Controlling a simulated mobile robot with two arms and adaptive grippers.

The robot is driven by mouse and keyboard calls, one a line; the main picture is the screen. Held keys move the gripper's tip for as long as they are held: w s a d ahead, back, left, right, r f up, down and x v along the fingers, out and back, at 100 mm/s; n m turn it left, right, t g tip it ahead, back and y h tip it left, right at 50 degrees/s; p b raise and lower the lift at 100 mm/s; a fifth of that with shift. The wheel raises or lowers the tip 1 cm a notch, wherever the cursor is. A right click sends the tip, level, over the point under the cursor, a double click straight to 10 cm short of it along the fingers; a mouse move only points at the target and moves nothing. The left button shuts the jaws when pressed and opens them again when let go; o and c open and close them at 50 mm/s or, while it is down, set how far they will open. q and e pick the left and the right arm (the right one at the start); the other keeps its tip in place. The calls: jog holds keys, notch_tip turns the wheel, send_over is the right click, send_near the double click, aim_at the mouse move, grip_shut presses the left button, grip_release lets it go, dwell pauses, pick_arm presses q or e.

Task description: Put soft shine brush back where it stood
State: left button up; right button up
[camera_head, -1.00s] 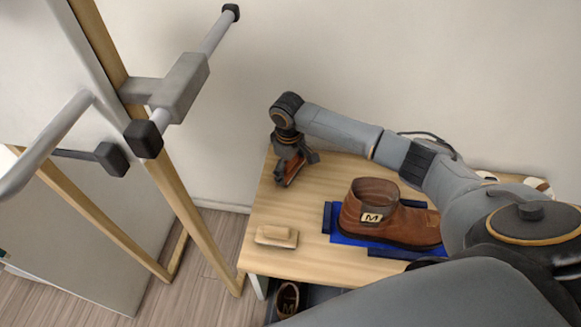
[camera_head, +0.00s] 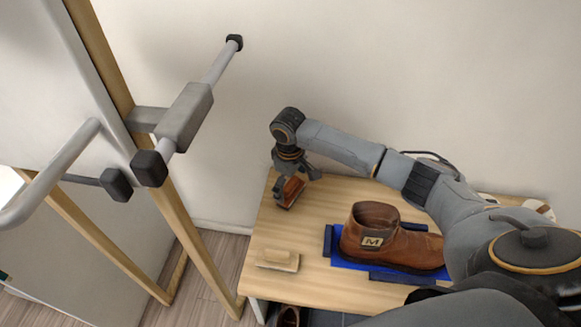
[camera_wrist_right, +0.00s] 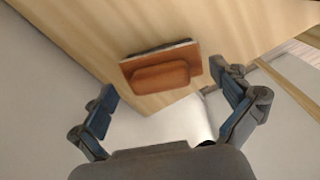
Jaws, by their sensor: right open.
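A brush with a reddish-brown back (camera_head: 289,192) rests on the wooden table near its back left corner. In the right wrist view the brush (camera_wrist_right: 160,75) lies flat on the tabletop, beyond the fingertips and roughly centred between them. My right gripper (camera_head: 297,180) is directly above the brush, pointing down. Its fingers (camera_wrist_right: 170,105) are spread wide with nothing between them. My left gripper is out of the head view. A second brush, pale wood (camera_head: 278,260), lies near the table's left front edge.
A brown ankle boot (camera_head: 395,245) with an M label stands on a blue mat (camera_head: 350,264) with dark blue edge bars. A wooden-framed wardrobe with metal poles (camera_head: 186,118) stands on the left. Another shoe (camera_head: 289,317) shows below the table (camera_head: 320,283).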

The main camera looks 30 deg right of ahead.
aim_at(290, 185)
jog(key=r, duration=0.3)
jog(key=r+p, duration=0.1)
jog(key=r, duration=0.2)
jog(key=r+p, duration=0.1)
jog(key=r, duration=0.2)
jog(key=shift+s+a, duration=0.1)
jog(key=shift+a, duration=0.15)
jog(key=shift+r, duration=0.15)
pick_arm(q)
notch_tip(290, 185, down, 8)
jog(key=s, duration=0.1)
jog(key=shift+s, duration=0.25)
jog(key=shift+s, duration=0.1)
